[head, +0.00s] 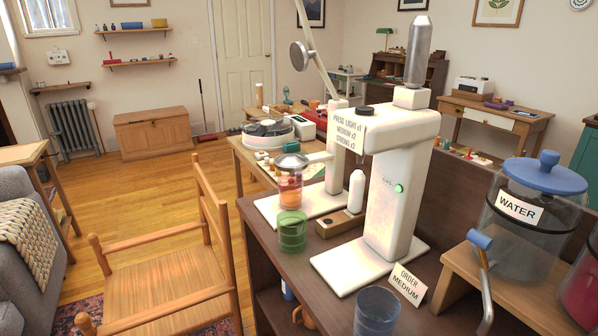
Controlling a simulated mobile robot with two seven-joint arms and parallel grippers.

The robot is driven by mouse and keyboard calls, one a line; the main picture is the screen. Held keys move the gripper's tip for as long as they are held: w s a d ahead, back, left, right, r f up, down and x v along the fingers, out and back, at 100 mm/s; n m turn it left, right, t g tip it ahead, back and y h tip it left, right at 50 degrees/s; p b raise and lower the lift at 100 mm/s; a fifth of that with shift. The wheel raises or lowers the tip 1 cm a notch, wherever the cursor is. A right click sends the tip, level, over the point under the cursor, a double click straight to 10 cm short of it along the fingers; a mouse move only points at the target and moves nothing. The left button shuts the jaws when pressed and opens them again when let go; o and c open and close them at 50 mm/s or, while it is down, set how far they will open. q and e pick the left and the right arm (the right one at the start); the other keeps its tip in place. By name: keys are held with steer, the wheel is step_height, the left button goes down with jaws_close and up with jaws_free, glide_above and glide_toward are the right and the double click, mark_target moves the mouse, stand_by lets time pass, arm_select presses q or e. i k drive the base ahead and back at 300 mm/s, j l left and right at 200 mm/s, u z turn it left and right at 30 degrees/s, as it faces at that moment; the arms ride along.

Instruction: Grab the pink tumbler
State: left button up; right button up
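The pink tumbler (290,191) is clear and reddish. It is just behind the green tumbler (292,232) near the left edge of the dark counter, under the round grey head (291,161) of the rear white machine. Whether it touches that head or the green tumbler, I cannot tell. The green tumbler partly hides its lower end. Neither of my grippers is in view.
A white soda machine (396,200) stands right of the tumblers. A blue tumbler (376,314) and an order card (408,284) are at the front. A water jar (528,225) is at right on a wooden stand. A wooden chair (170,285) is left of the counter.

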mark_target(290, 188)
steer(key=i+j+z, duration=0.1)
steer(key=i+j, duration=0.15)
steer(key=i+j+z, duration=0.15)
steer(key=j, duration=0.3)
steer(key=i+j+z, duration=0.1)
steer(key=i+j, duration=0.15)
steer(key=j, duration=0.15)
steer(key=i+j+z, duration=0.1)
steer(key=j, duration=0.3)
steer(key=i+j+z, duration=0.1)
steer(key=i+j, duration=0.2)
steer(key=i+j+z, duration=0.15)
steer(key=j, duration=0.4)
steer(key=i+j+z, duration=0.1)
steer(key=j, duration=0.3)
steer(key=i+j+z, duration=0.1)
steer(key=j, duration=0.4)
steer(key=i, duration=0.05)
